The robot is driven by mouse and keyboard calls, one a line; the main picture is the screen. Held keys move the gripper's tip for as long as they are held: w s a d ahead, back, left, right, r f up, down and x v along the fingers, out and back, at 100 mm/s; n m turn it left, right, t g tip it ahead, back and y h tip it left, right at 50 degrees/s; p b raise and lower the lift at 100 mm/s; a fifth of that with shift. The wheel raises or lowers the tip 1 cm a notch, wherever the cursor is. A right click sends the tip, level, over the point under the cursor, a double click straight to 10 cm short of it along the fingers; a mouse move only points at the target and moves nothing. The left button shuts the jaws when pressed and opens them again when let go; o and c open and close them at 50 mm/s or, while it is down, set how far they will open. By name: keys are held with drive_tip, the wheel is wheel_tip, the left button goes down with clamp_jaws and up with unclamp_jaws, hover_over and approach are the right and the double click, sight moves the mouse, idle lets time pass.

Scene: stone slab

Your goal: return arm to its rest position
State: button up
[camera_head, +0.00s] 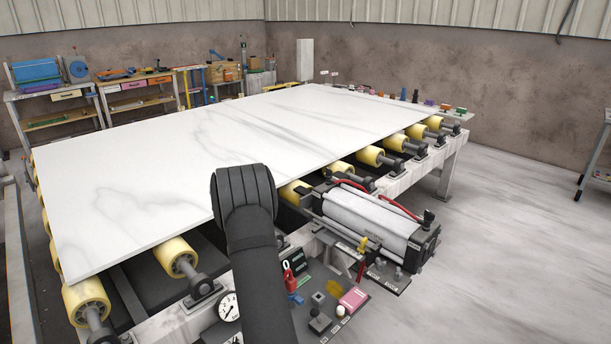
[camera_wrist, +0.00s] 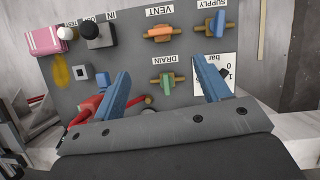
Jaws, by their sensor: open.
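My gripper (camera_wrist: 160,68) shows in the wrist view as two blue fingers spread wide apart. It is open, with nothing between the fingers, and is above a grey control panel (camera_wrist: 120,62). In the head view my dark arm rises from the bottom centre in front of the slab's near edge; the fingers are hidden there. The panel also shows in the head view (camera_head: 318,292), to the right of my arm. In the wrist view, the orange VENT lever (camera_wrist: 160,33) and green DRAIN lever (camera_wrist: 167,82) lie beyond and between the fingertips. The blue SUPPLY lever (camera_wrist: 216,24) is at upper right.
A white marble slab (camera_head: 150,160) lies on yellow rollers (camera_head: 176,257). A cylinder unit (camera_head: 365,222) stands right of my arm. A pressure gauge (camera_head: 229,306) is left of it. The panel bears a pink block (camera_head: 353,299) and red part (camera_head: 290,279). Open floor lies right.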

drive_tip(key=s+d+f+m+y, duration=0.1)
drive_tip(key=f+m, duration=0.1)
drive_tip(key=f, duration=0.2)
drive_tip(key=s+d+f+m+t+y, duration=0.1)
drive_tip(key=s+d+f+m, duration=0.1)
drive_tip(key=f+m, duration=0.1)
drive_tip(key=s+d+f+m+t, duration=0.1)
drive_tip(key=s+f+m, duration=0.1)
drive_tip(key=f, duration=0.4)
drive_tip(key=shift+s+d+m+y, duration=0.2)
drive_tip(key=shift+m+y, duration=0.2)
drive_tip(key=shift+m, duration=0.3)
drive_tip(key=shift+w+d+f+m+t+y, duration=0.15)
drive_tip(key=shift+w+d+f+m+t, duration=0.1)
drive_tip(key=shift+w+f, duration=0.15)
drive_tip(key=shift+w+d+f+m+t+y, duration=0.15)
drive_tip(key=shift+w+d+f+m, duration=0.1)
drive_tip(key=shift+f, duration=0.2)
drive_tip(key=shift+a+r+m, duration=0.1)
drive_tip(key=shift+m, duration=0.3)
